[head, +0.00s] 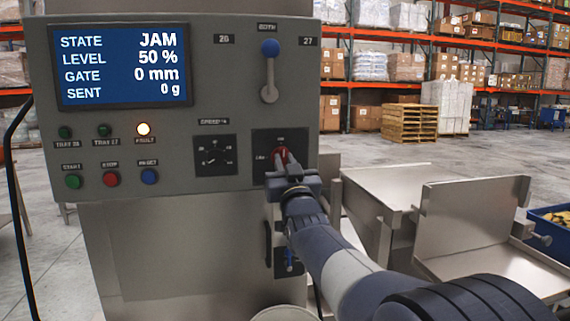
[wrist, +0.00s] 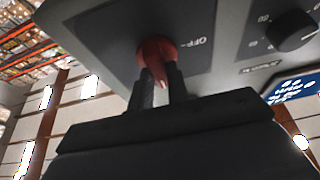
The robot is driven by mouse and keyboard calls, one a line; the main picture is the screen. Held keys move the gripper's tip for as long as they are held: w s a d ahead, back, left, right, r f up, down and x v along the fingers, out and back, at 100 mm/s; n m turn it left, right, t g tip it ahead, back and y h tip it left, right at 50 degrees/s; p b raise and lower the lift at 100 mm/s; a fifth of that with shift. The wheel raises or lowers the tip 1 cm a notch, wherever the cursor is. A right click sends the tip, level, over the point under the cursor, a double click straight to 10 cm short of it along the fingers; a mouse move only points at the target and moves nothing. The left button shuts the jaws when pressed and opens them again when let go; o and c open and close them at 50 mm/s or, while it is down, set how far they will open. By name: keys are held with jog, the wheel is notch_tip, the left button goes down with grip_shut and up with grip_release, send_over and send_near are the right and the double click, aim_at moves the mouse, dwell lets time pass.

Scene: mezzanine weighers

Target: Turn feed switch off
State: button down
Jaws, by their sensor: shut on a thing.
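The feed switch is a red rotary handle (head: 281,157) on a dark plate at the lower right of the grey control panel (head: 215,100). In the wrist view the red handle (wrist: 155,55) sits between the two fingers, with the word OFF printed to its right. My gripper (head: 286,170) is shut on the red handle and hides part of it in the head view. The handle's exact angle is hard to tell. The panel's screen (head: 120,66) reads STATE JAM, LEVEL 50 %, GATE 0 mm, SENT 0 g.
A speed dial (head: 213,157) is left of the switch and a blue-knobbed lever (head: 270,75) is above it. A fault lamp (head: 143,129) glows. Green, red and blue buttons line the lower left. Metal trays (head: 480,240) stand at right, with a blue bin (head: 552,240) beyond.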

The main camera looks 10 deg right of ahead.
jog(key=shift+n, duration=0.5)
jog(key=shift+d+n+y+b, duration=0.1)
jog(key=shift+n+y+b, duration=0.45)
jog(key=shift+n+y, duration=0.85)
jog(key=shift+n, duration=0.6)
jog(key=n+y, duration=0.1)
jog(key=n, duration=0.1)
jog(key=n+g+y+p, duration=0.1)
jog(key=n, duration=0.1)
jog(key=n+p, duration=0.1)
jog(key=n, duration=0.1)
jog(key=shift+r+g+y, duration=0.25)
jog(key=shift+g+y, duration=0.15)
jog(key=n+g+p, duration=0.1)
jog(key=n+p, duration=0.1)
jog(key=n, duration=0.1)
jog(key=n+g+y+p, duration=0.1)
jog(key=n+p, duration=0.2)
jog(key=shift+d+r+n, duration=0.1)
jog(key=shift+n, duration=0.3)
jog(key=n+g+p, duration=0.1)
jog(key=n+p, duration=0.1)
jog(key=n, duration=0.1)
jog(key=shift+n+g+p, duration=0.5)
jog(key=shift+n+p, duration=0.25)
jog(key=shift+n, duration=0.05)
jog(key=shift+f, duration=0.2)
